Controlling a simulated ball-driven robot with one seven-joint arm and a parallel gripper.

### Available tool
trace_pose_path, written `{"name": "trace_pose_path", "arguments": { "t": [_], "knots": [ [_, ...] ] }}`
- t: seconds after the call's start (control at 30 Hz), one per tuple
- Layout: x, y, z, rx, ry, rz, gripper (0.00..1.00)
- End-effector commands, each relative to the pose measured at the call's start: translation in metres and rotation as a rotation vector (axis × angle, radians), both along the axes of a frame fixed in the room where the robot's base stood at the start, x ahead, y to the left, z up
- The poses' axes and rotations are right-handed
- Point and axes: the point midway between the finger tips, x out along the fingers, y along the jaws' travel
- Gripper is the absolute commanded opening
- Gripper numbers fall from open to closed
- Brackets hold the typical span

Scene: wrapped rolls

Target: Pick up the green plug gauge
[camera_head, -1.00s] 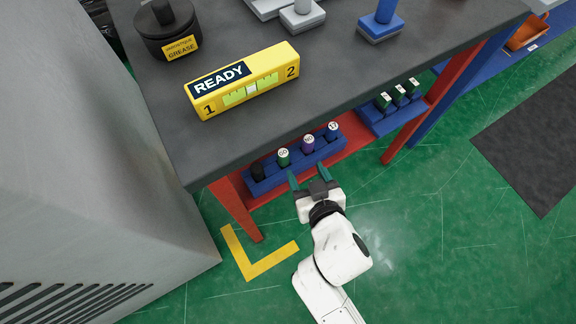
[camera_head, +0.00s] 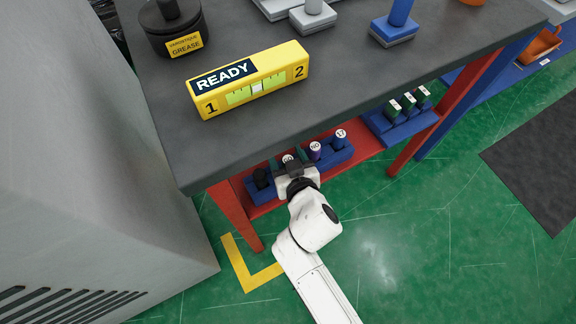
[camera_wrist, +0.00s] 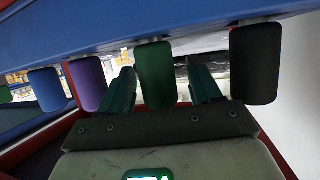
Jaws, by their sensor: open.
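The green plug gauge (camera_wrist: 156,76) stands in a blue rack (camera_wrist: 150,32), which runs across the top of the wrist view. My gripper (camera_wrist: 163,82) is open, with one finger on each side of the green gauge and a visible gap on both sides. In the head view my gripper (camera_head: 288,163) is at the rack on the red lower shelf. There it mostly covers the green gauge, leaving its white top (camera_head: 287,157) showing.
A black gauge (camera_wrist: 256,64) and a purple gauge (camera_wrist: 87,82) flank the green one, with a blue gauge (camera_wrist: 47,89) beyond. The dark tabletop (camera_head: 330,100) overhangs the shelf (camera_head: 368,145). A second blue rack (camera_head: 425,122) holds several green-sided pieces to the right.

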Motion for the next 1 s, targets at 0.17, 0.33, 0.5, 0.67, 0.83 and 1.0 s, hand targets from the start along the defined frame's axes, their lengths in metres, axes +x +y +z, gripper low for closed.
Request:
{"name": "trace_pose_path", "arguments": {
  "t": [0.17,0.33,0.5,0.67,0.83,1.0],
  "knots": [
    [0.0046,0.002,-0.0023,0.0,0.001,0.0,0.63],
    [0.0044,0.0019,-0.002,0.0,0.001,0.0,0.59],
    [0.0043,0.0018,-0.002,0.0,0.001,0.0,0.43],
    [0.0043,0.0018,-0.0019,0.0,0.001,0.0,0.28],
    [0.0043,0.0018,-0.0019,0.0,0.001,0.0,0.12],
    [0.0044,0.0018,-0.0014,0.0,0.0,0.0,0.11]
  ]
}}
